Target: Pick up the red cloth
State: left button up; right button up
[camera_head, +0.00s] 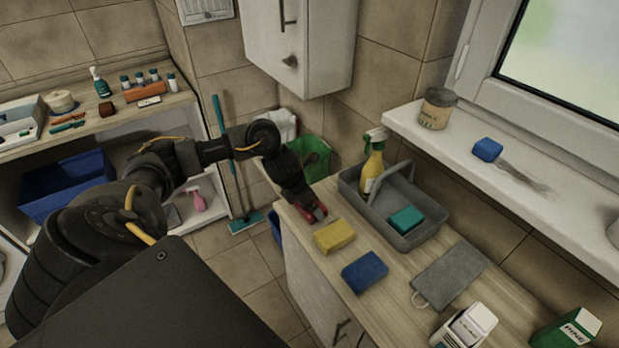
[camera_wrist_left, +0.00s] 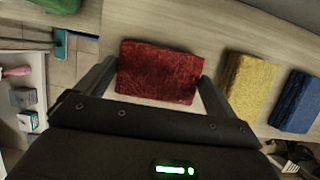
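The red cloth (camera_wrist_left: 157,73) is a folded rectangular pad on the wooden counter (camera_head: 390,282). In the head view only a small red part (camera_head: 319,214) shows under my left gripper (camera_head: 308,211). In the left wrist view the fingers of my left gripper (camera_wrist_left: 160,78) stand wide apart, one at each side edge of the cloth. Each finger is very close to the cloth; I cannot tell whether they touch it. My right gripper is in neither view.
A yellow sponge (camera_head: 334,237) and a blue sponge (camera_head: 365,272) lie to the right of the cloth. A grey caddy (camera_head: 408,237) with a spray bottle (camera_head: 372,168) stands behind them. A grey cloth (camera_head: 450,275) lies further right. The counter's left edge is close to the gripper.

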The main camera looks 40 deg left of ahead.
pick_arm(q)
jog(key=shift+c, duration=0.6)
jog(key=shift+r, duration=0.45)
notch_tip(320, 180, up, 3)
jog(key=shift+w+f, duration=0.1)
jog(key=shift+f, duration=0.1)
jog(key=s+a+r+b, duration=0.2)
jog(key=s+r, duration=0.7)
jog(key=s, duration=0.5)
jog(key=shift+a+r, duration=0.25)
jog(key=shift+a, duration=0.4)
jog(key=shift+w, duration=0.1)
